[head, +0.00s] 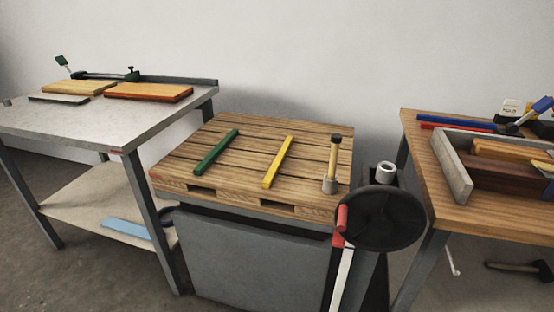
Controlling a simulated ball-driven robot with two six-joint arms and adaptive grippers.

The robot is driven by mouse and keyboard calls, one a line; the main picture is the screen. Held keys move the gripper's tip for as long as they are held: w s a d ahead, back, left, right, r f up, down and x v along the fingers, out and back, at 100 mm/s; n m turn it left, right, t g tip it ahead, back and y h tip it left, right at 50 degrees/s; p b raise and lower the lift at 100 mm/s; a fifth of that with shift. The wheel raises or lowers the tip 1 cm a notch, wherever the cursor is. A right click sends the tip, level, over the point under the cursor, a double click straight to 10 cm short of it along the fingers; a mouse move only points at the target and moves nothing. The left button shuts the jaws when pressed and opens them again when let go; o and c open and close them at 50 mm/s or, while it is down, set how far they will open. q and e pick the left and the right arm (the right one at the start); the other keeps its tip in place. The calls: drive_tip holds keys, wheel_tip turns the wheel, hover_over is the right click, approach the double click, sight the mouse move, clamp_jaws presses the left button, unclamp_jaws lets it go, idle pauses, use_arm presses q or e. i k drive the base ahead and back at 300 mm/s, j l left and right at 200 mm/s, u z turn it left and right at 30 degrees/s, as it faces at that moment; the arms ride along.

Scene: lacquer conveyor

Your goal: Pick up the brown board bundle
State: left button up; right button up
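Dark brown boards (500,174) lie in an open grey-walled box (452,165) on the right wooden bench, below a lighter orange-brown board (512,150). On the left grey table lie a light tan board (80,87) and an orange-brown board (148,92), side by side. I cannot tell for certain which of these is the brown board bundle. Neither of my grippers is in view.
A wooden pallet (255,145) in the middle bears a green bar (216,152), a yellow bar (278,162) and a mallet-like tool (332,165). A black disc (380,218) stands between pallet and right bench (480,215). Left table (60,118) has bare room in front.

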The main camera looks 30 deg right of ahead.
sight(509, 178)
drive_tip(key=z, duration=2.6)
drive_tip(key=k+j+u, duration=0.1)
drive_tip(key=u, duration=0.4)
drive_tip(key=j+u, duration=0.15)
drive_tip(key=u, duration=0.3)
drive_tip(key=j+u, duration=0.2)
drive_tip(key=u, duration=0.3)
drive_tip(key=z, duration=1.6)
drive_tip(key=k+l, duration=0.05)
